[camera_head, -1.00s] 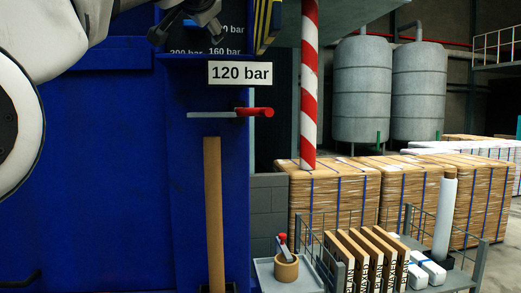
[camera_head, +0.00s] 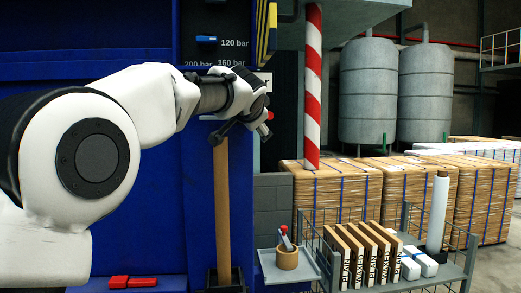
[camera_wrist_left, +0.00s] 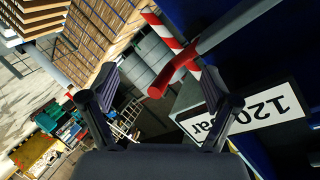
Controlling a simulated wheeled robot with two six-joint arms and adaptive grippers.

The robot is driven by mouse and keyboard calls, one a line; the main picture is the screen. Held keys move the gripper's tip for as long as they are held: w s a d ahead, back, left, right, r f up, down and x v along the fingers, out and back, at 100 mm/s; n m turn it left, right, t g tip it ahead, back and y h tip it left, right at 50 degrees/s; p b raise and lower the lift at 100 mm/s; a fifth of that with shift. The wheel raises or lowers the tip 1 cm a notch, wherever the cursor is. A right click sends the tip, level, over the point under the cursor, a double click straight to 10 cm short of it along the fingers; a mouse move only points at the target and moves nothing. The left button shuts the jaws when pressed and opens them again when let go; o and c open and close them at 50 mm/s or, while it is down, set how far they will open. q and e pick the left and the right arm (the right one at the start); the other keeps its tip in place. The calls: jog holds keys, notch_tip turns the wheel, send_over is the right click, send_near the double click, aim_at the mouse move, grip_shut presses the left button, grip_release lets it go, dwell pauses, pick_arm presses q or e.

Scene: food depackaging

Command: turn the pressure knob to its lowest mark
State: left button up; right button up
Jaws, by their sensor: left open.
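The pressure knob (camera_head: 206,39) is a small blue piece on the dark panel at the top of the head view, beside the marks 120, 160 and 200 bar. Its exact pointing is too small to tell. The 120 bar sign also shows there (camera_wrist_left: 245,114). My right gripper is not in view.
A brown upright board (camera_head: 222,215) stands below the gripper. A red-and-white post (camera_head: 312,90) is to the right. A small tray with a tape roll (camera_head: 287,257) and a wire cart with boxes (camera_head: 365,255) stand lower right. Red blocks (camera_head: 132,282) lie lower left.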

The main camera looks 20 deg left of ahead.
pick_arm(q)
notch_tip(320, 180, down, 7)
jog(key=w+d+h, duration=0.1)
jog(key=shift+w+d+r+g, duration=0.15)
jog(key=shift+w+r+g, duration=0.05)
jog(key=shift+w+g, duration=0.2)
jog(key=shift+s, duration=0.1)
